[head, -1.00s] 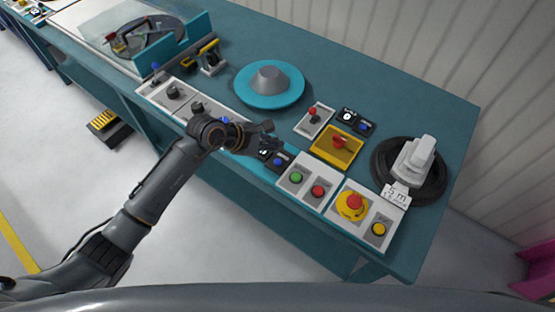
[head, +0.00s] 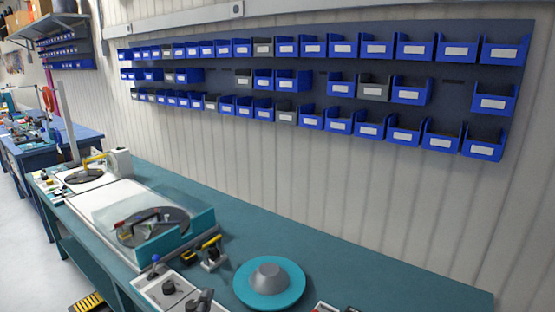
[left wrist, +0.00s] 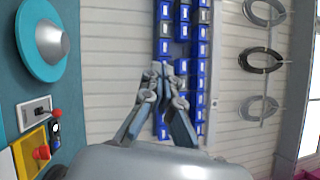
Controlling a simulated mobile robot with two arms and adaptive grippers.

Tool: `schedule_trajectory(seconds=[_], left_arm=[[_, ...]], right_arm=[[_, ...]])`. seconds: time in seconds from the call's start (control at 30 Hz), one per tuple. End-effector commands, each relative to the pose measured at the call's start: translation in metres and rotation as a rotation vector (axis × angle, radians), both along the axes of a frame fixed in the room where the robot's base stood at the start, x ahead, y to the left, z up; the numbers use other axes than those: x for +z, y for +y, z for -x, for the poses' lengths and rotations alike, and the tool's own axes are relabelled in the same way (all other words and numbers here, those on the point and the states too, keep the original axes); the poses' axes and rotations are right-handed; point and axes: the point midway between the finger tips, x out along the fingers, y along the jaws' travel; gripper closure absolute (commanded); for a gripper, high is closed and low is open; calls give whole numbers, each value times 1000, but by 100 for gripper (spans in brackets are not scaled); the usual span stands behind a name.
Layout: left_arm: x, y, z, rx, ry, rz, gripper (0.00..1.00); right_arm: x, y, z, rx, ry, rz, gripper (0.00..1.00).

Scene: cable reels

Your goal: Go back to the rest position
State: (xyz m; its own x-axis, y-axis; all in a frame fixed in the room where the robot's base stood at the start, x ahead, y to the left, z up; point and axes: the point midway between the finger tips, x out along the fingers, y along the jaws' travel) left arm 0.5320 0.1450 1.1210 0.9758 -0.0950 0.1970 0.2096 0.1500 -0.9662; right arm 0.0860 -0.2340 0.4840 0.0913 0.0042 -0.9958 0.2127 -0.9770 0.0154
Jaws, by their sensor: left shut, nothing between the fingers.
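My left gripper (left wrist: 162,72) shows in the left wrist view. Its fingers are together, with nothing between them, and it is clear of the bench, in front of the wall with the blue bins. In the head view my left arm is not clearly seen; a small dark shape at the bottom edge may be part of it. My right gripper is in neither view. The teal workbench (head: 350,286) runs along the wall, with a teal disc with a grey cone (head: 269,284) on it. The disc also shows in the left wrist view (left wrist: 27,52).
Rows of blue bins (head: 340,47) hang on the wall. A reel machine (head: 196,231) with a teal guard and a yellow-handled tool (head: 212,254) stand on the bench. Red and yellow controls (left wrist: 40,150) lie near the disc. Wire coils (left wrist: 262,60) hang at the right.

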Motion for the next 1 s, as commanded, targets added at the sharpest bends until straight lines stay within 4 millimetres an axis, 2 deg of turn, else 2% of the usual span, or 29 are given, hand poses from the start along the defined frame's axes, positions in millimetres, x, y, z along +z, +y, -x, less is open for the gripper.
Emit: schedule_trajectory(seconds=[0.03, 0.1, 0.2, 0.23, 0.33, 0.5, 0.77, 0.8, 1.0], left_arm=[[-20, 27, 10, 80, 108, 180, 100], [-55, 60, 29, 202, 266, 433, 100], [-109, 87, 69, 370, 488, 753, 100], [-123, 91, 81, 414, 547, 829, 100], [-158, 94, 122, 541, 716, 1027, 100], [-192, 85, 182, 704, 937, 1237, 100], [-212, 62, 261, 906, 1210, 1422, 100], [-219, 60, 265, 924, 1233, 1432, 100], [-275, 59, 252, 935, 1242, 1415, 100]], right_arm=[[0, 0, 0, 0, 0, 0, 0], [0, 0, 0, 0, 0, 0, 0], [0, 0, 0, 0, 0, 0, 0], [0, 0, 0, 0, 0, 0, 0], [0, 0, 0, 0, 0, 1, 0], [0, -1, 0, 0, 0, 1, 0], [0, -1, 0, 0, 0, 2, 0], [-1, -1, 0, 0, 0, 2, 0], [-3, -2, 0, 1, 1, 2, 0]])
